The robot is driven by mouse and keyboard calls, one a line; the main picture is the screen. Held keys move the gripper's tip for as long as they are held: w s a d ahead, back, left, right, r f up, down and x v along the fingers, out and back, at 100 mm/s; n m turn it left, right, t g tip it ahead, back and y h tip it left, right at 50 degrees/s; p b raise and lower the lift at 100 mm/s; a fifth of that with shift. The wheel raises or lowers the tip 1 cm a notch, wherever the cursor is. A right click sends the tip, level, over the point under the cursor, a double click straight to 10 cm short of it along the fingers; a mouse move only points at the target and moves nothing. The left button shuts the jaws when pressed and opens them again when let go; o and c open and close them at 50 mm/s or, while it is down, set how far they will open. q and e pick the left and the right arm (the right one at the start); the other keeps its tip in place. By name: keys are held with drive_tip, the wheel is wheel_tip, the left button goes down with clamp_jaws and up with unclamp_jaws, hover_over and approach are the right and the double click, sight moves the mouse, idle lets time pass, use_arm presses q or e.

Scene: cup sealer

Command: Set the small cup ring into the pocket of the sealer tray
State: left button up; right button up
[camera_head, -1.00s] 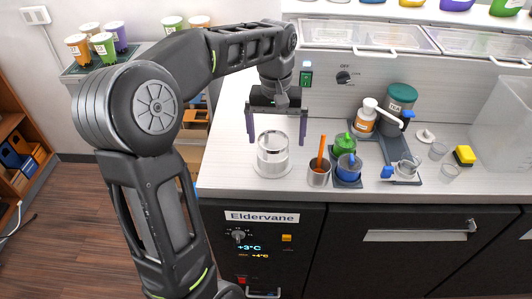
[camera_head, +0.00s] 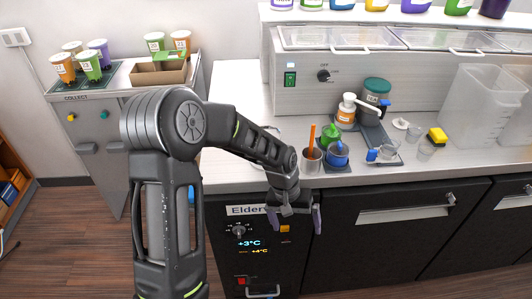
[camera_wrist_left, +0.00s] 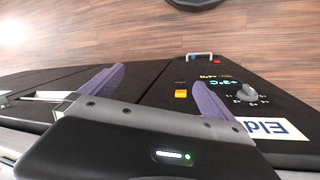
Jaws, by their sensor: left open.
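My left gripper (camera_head: 295,219) hangs in front of the dark cabinet below the counter's front edge. Its two purple fingers are apart with nothing between them; they also show spread in the left wrist view (camera_wrist_left: 157,88). I cannot make out the small cup ring or the sealer tray with its pocket in either view now. My left arm covers part of the counter left of the metal cup, where only a bit of a pale round thing (camera_head: 260,160) shows. My right gripper is not in view.
The dark cabinet front (camera_head: 350,255) lies close behind the gripper. A collect stand (camera_head: 120,77) holds several cups.

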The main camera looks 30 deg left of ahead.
use_arm(q)
drive_tip(key=s+d+f+m, duration=0.1)
drive_tip(key=s+d+f, duration=0.6)
drive_tip(key=s+f, duration=0.2)
drive_tip(key=s+d+f+h, duration=0.1)
drive_tip(key=s+d+f, duration=0.7)
drive_tip(key=s, duration=0.3)
drive_tip(key=shift+s+f+m+b, duration=0.2)
drive_tip(key=shift+f+m+b, duration=0.2)
drive_tip(key=shift+f, duration=0.3)
drive_tip(key=shift+c, duration=0.4)
